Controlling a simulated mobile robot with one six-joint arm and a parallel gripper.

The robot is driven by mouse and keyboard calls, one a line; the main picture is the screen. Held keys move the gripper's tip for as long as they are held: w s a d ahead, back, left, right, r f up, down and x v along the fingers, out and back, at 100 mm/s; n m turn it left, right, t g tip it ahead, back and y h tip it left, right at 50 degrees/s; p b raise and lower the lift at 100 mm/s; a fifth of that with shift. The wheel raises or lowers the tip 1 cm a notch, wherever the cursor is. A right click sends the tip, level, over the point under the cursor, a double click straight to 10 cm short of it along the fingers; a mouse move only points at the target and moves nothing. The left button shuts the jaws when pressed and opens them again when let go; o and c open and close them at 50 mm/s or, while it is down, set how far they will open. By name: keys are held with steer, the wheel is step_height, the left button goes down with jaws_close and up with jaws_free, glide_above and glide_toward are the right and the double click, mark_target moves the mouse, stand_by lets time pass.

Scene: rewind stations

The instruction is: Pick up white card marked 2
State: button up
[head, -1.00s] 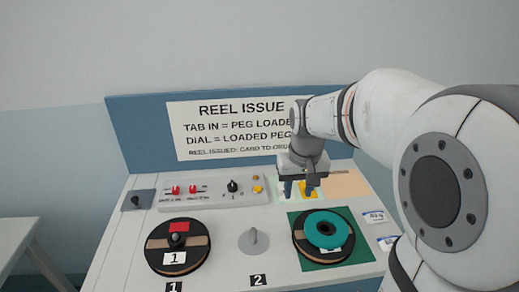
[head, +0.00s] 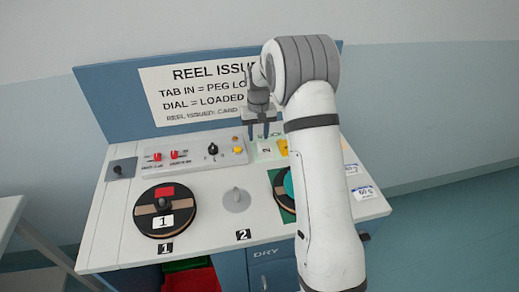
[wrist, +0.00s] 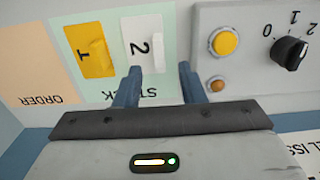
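The white card marked 2 (wrist: 138,28) lies on the pale green stock mat in the wrist view, with a raised white tab (wrist: 158,53) on it. It also shows small in the head view (head: 265,150). My gripper (wrist: 160,74) is open and empty, its two blue fingers pointing toward the card. In the picture the tab stands between the finger lines, just beyond the fingertips; I cannot tell the exact gap. In the head view my gripper (head: 266,133) hangs above the card.
A yellow card marked 1 (wrist: 88,42) lies beside the white card. The control box (wrist: 230,75) with its dial is on the other side. An orange order mat (wrist: 30,65) lies beyond the yellow card. A reel (head: 147,212) sits on peg 1; my arm partly hides another.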

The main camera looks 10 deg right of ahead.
mark_target(259, 144)
step_height(259, 144, down, 5)
steer(key=shift+d+r+p, duration=0.1)
steer(key=shift+r+p, duration=0.05)
steer(key=shift+p, duration=0.3)
steer(key=shift+s, duration=0.1)
jaws_close()
